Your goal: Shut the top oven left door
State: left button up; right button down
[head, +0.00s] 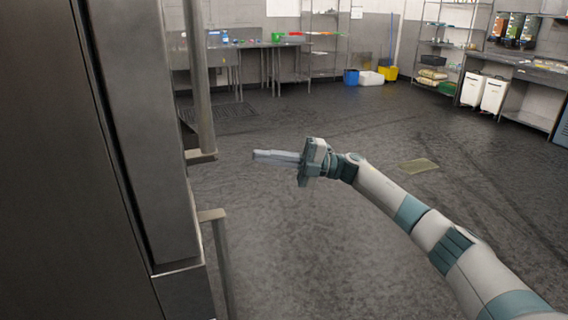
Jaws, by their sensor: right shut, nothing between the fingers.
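A tall grey steel appliance fills the left of the head view, very close to me. Its upper door (140,120) shows as a long upright panel with a dark seam along its left side. A vertical bar handle (200,80) stands out from the door's right side and ends in a bracket at the bottom. How far this door stands open cannot be told. My right gripper (256,156) is shut and empty, pointing left, to the right of the handle's lower end and apart from it in the picture. My left gripper is not in view.
A lower door (185,293) with its own vertical handle (224,265) sits below. The dark floor (330,240) around my right arm is open. Steel tables (262,45), shelves, buckets (388,73) and white bins (493,95) stand far back.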

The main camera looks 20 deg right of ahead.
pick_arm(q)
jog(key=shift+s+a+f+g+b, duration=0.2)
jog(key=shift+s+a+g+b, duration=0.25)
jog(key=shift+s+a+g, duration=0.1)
pick_arm(e)
jog(key=v, duration=0.4)
jog(key=shift+w+d+f, duration=0.1)
jog(key=shift+d+f, duration=0.05)
jog(key=shift+d, duration=0.3)
